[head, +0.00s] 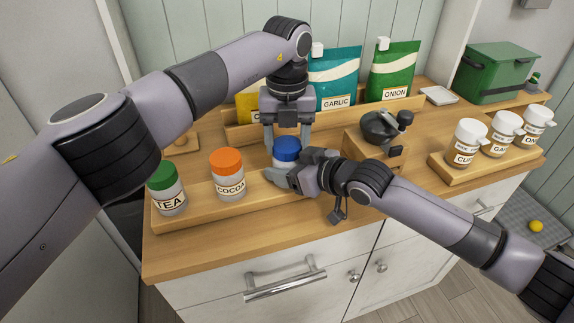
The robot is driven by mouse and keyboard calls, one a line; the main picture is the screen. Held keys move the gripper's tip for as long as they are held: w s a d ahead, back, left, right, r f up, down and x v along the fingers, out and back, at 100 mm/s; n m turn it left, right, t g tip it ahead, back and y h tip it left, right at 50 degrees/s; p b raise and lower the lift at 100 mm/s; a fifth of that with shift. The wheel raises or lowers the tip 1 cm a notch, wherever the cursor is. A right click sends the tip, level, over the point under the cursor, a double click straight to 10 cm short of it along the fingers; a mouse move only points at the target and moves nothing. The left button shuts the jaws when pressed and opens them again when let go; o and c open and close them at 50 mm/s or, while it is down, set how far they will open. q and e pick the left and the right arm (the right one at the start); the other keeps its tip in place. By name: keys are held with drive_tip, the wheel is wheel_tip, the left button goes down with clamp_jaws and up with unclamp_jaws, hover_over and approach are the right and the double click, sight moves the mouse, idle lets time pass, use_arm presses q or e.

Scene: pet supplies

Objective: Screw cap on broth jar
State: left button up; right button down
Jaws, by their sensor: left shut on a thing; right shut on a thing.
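A blue cap (286,147) sits at the top of a white jar (284,162), which stands at the right end of a wooden tray (195,211). My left gripper (287,143) comes down from above and is shut on the cap, one finger on each side. My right gripper (282,174) comes in from the right and is shut on the jar's body. It hides the jar's label and most of its body. I cannot tell how tightly the cap sits on the jar.
A tea jar (166,190) with a green cap and a cocoa jar (228,175) with an orange cap share the tray. A wooden stand with a dark device (379,127) is just right. Pouches (335,80) stand behind; several white containers (467,143) stand on the far-right tray.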

use_arm(q)
drive_tip(key=o, duration=1.2)
drive_tip(key=shift+a, duration=0.1)
drive_tip(key=shift+c, duration=0.2)
drive_tip(key=shift+r, duration=2.25)
drive_tip(key=shift+c, duration=0.3)
drive_tip(key=shift+r+n, duration=1.6)
drive_tip(key=shift+r, duration=0.15)
